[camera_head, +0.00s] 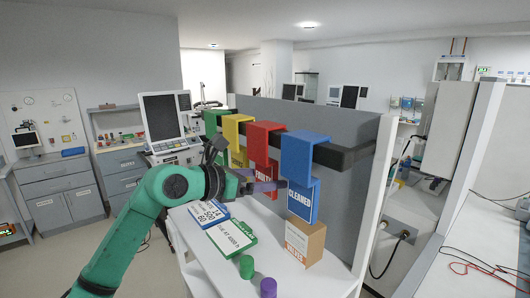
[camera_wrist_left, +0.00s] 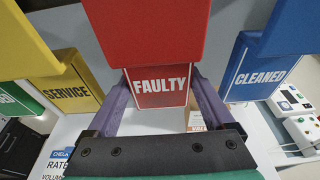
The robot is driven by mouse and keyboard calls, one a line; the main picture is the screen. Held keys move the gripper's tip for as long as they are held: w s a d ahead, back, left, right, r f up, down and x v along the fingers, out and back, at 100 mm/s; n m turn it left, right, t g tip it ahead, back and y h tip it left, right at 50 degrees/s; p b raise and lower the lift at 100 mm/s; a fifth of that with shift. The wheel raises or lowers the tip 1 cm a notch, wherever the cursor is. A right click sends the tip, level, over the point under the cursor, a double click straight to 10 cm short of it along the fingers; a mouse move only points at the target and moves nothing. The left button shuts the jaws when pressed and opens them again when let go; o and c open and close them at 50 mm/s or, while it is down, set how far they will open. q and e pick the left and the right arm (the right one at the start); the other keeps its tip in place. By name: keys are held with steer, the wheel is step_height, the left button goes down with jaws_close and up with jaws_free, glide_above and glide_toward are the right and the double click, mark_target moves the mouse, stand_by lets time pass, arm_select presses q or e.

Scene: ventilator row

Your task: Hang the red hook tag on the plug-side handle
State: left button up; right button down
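The red hook tag (camera_head: 264,144), lettered FAULTY, hangs over the dark rail between the yellow and blue tags. It also fills the upper middle of the left wrist view (camera_wrist_left: 146,35). My left gripper (camera_head: 275,187) is at its lower plate, with purple fingers (camera_wrist_left: 161,90) at the plate's left and right edges. I cannot tell whether the fingers press on the plate or leave a small gap. They partly cover the plate in the head view. I cannot make out the plug-side handle.
Blue CLEANED (camera_head: 301,200), yellow (camera_head: 234,130) and green (camera_head: 212,122) tags hang on the same rail (camera_head: 345,158). A monitor device (camera_head: 165,115) stands behind my arm.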

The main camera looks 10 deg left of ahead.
arm_select(q)
steer(key=c, duration=0.5)
steer(key=shift+r+p, duration=0.85)
steer(key=shift+r, duration=0.3)
steer(key=shift+s+a+f+b, duration=0.2)
steer(key=shift+s+a+b, duration=0.15)
steer(key=shift+b, duration=0.15)
steer(key=s+a+b, duration=0.5)
steer(key=s, duration=0.1)
steer(key=shift+s+r, duration=0.15)
